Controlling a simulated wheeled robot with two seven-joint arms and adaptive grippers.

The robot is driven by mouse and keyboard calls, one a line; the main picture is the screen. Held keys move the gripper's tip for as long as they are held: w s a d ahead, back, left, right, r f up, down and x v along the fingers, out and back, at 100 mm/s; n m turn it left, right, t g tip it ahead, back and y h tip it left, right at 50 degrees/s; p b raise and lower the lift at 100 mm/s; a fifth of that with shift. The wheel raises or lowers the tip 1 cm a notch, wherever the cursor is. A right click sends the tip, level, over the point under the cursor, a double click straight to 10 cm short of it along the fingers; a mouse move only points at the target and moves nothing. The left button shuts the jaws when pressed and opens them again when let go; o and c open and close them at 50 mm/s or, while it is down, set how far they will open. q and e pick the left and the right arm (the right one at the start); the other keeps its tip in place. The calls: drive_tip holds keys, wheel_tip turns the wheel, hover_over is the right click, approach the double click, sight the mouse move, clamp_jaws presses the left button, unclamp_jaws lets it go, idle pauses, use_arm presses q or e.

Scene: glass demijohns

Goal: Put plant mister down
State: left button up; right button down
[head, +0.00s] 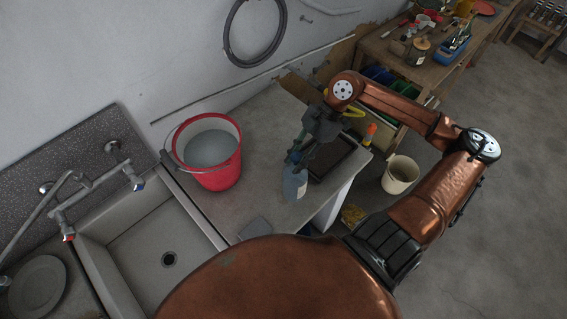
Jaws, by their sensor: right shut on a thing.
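The plant mister (294,186) is a small bottle with a translucent blue-grey body and a pale label. It is upright at the front part of the grey counter (262,130). My right gripper (296,160) comes down from above and is shut on the mister's upper part, hiding its top. The mister's base looks at or just above the counter; I cannot tell whether it touches. My left gripper is not in view.
A red bucket (213,172) of greyish liquid stands left of the mister. A dark tray (333,158) and an orange-capped bottle (370,133) are to the right. A sink (150,245) is at left. A cream bucket (400,174) stands on the floor.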

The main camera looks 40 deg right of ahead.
use_arm(q)
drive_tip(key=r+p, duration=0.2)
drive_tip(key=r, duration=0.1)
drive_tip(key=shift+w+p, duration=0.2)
drive_tip(key=shift+p, duration=0.2)
use_arm(e)
drive_tip(key=w+f, duration=0.5)
drive_tip(key=f, duration=0.4)
drive_tip(key=shift+w, duration=0.35)
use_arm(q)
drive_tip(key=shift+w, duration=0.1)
use_arm(e)
drive_tip(key=shift+f, duration=0.25)
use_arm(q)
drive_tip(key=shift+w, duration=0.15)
use_arm(e)
drive_tip(key=c, duration=1.6)
unclamp_jaws()
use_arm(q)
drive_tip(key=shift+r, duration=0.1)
use_arm(e)
drive_tip(key=shift+r, duration=0.1)
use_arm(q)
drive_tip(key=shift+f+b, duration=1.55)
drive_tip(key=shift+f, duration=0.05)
use_arm(e)
drive_tip(key=shift+v, duration=6)
